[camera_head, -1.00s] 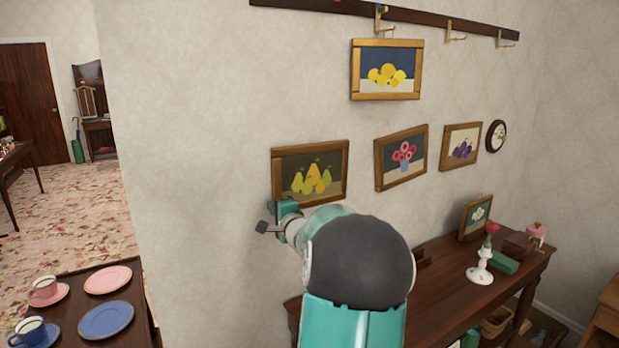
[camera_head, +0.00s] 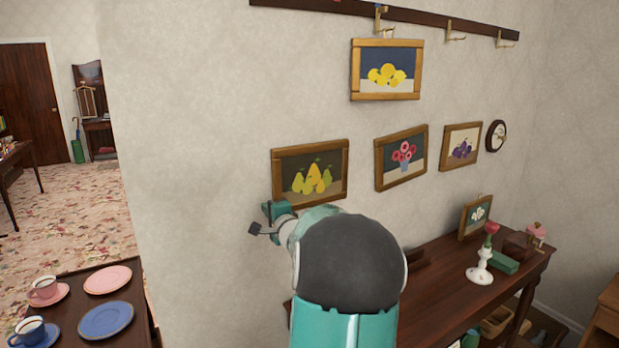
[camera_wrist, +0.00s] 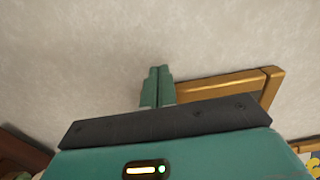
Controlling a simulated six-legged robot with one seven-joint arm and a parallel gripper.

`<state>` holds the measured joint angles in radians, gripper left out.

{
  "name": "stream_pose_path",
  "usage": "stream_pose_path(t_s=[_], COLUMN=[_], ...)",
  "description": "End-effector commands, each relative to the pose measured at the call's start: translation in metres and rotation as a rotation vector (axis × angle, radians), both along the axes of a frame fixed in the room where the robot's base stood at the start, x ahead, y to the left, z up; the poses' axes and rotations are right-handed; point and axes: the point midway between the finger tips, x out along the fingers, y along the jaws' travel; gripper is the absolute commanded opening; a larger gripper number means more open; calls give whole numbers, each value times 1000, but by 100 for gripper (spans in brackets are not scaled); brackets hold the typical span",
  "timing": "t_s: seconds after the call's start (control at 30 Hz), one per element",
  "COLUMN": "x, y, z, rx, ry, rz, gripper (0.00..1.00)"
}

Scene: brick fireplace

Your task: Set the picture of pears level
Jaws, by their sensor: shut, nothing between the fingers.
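The picture of pears (camera_head: 335,170), yellow and green pears on a dark ground in a gold-brown wooden frame, hangs on the wall left of the flower picture. Its top edge rises slightly to the right in the head view. My gripper (camera_head: 268,209) is at its lower left corner, which is partly hidden behind my arm. In the wrist view my gripper (camera_wrist: 158,73) is shut and empty, its fingertips close to the wall and just beside a wooden frame (camera_wrist: 225,84). I cannot tell whether they touch the frame.
A lemon picture (camera_head: 386,75) hangs above under a hook rail (camera_head: 420,18); flower (camera_head: 402,157) and plum pictures (camera_head: 461,148) hang to the right. A table with plates (camera_head: 106,319) is at lower left.

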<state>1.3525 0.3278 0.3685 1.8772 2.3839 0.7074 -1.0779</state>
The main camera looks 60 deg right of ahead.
Motion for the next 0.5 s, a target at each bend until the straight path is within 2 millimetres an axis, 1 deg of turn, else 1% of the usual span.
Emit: stream_pose_path(t_s=[0.17, 0.5], x=[-10, -36], y=[6, 22], z=[0, 0], rx=[1, 0], ry=[1, 1], rz=[-1, 0], gripper=[0, 0])
